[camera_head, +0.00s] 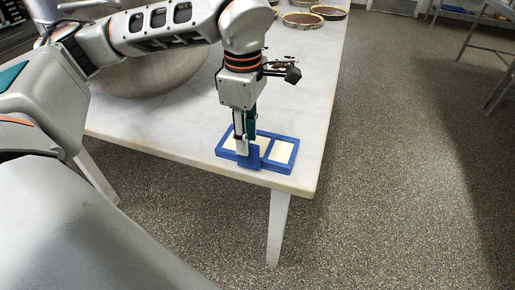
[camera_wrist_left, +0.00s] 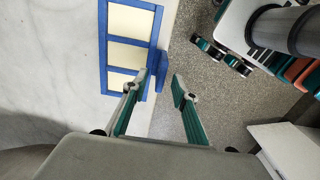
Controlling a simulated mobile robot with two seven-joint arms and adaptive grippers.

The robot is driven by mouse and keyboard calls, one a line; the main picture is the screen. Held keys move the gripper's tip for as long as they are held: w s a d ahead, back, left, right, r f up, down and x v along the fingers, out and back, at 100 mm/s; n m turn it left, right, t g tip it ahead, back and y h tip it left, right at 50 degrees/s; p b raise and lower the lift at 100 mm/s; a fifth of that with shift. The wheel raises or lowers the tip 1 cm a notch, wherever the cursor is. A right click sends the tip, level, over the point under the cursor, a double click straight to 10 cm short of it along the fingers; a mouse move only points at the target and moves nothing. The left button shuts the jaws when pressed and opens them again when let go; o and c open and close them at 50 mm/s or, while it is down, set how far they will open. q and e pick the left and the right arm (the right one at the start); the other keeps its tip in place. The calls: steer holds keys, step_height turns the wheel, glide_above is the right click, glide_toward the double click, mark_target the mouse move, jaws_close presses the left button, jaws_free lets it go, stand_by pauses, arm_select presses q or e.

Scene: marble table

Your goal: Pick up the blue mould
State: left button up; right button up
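The blue mould (camera_head: 283,138) lies at the front corner of the marble table. It is a blue frame with several pale, cream-coloured cells, and a blue tab stands at its near edge. It also shows at the upper left of the left wrist view (camera_wrist_left: 104,45). My left gripper (camera_head: 246,144) points down over the mould, by the tab. In the left wrist view the left gripper (camera_wrist_left: 160,80) is open, with its two fingers apart. One fingertip overlaps the mould's edge in the picture; contact is unclear. My right gripper is not in view.
The marble table (camera_head: 190,130) ends just beyond the mould at the front and right. A large round bowl (camera_head: 150,83) stands behind my left arm. Several round filled tins (camera_head: 302,20) sit at the table's far end. Speckled floor (camera_head: 400,150) lies to the right.

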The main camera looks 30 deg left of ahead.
mark_target(248, 164)
arm_select(q)
step_height(248, 164, down, 3)
steer(key=shift+s+d+r, duration=0.1)
steer(key=shift+f, duration=0.55)
jaws_close()
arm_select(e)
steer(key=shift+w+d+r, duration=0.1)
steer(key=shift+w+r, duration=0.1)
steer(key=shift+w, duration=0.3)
arm_select(q)
steer(key=shift+r, duration=0.1)
